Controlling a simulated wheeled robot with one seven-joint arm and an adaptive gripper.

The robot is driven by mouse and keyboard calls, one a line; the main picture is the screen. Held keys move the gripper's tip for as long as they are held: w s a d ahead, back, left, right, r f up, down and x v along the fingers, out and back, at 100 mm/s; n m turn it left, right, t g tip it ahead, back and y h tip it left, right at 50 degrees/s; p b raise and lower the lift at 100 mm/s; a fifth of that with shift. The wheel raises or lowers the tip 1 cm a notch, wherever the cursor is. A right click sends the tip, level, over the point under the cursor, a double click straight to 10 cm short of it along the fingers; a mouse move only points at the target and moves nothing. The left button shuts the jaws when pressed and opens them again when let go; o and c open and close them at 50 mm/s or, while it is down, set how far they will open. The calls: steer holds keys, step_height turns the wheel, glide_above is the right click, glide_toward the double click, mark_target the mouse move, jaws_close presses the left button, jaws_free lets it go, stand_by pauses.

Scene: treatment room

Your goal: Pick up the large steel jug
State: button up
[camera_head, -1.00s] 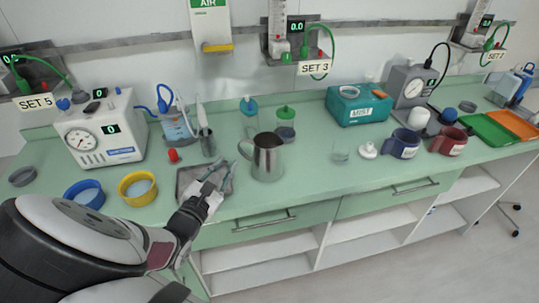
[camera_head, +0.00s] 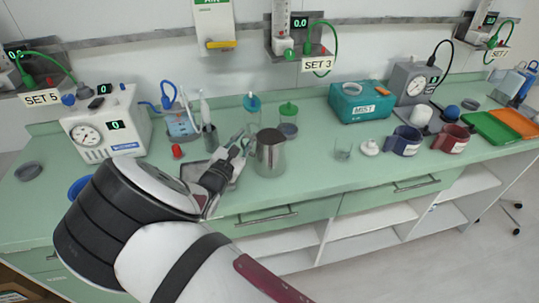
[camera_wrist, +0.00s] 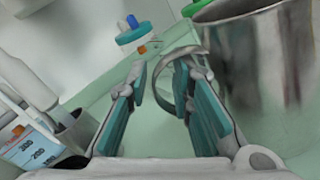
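The large steel jug (camera_head: 270,156) stands upright on the green counter, its handle on its left side. In the wrist view the jug (camera_wrist: 262,55) fills the upper right, and its curved handle (camera_wrist: 178,88) shows between and partly behind the fingers. My gripper (camera_head: 241,140) is at the jug's left, close to the handle. In the wrist view my gripper (camera_wrist: 158,75) is open, its teal finger pads apart with the handle between them. I cannot tell whether a pad touches the handle. The jug's base is cut off in the wrist view.
Green-lidded (camera_head: 288,110) and teal-lidded (camera_head: 251,103) bottles stand behind.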

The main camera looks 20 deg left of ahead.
jaws_close()
steer(key=shift+r, duration=0.25)
steer(key=shift+s+r+p, duration=0.2)
steer(key=shift+r+p, duration=0.7)
steer(key=shift+r, duration=0.85)
steer(key=s+a+p, duration=0.1)
steer(key=s+p, duration=0.1)
steer(key=s, duration=0.5)
steer(key=s+a+r+p, duration=0.1)
steer(key=s+a+p, duration=0.1)
steer(key=s, duration=0.6)
steer(key=shift+a+p, duration=0.25)
steer(key=shift+p, duration=0.35)
steer(key=shift+s, duration=0.1)
stand_by(0.7)
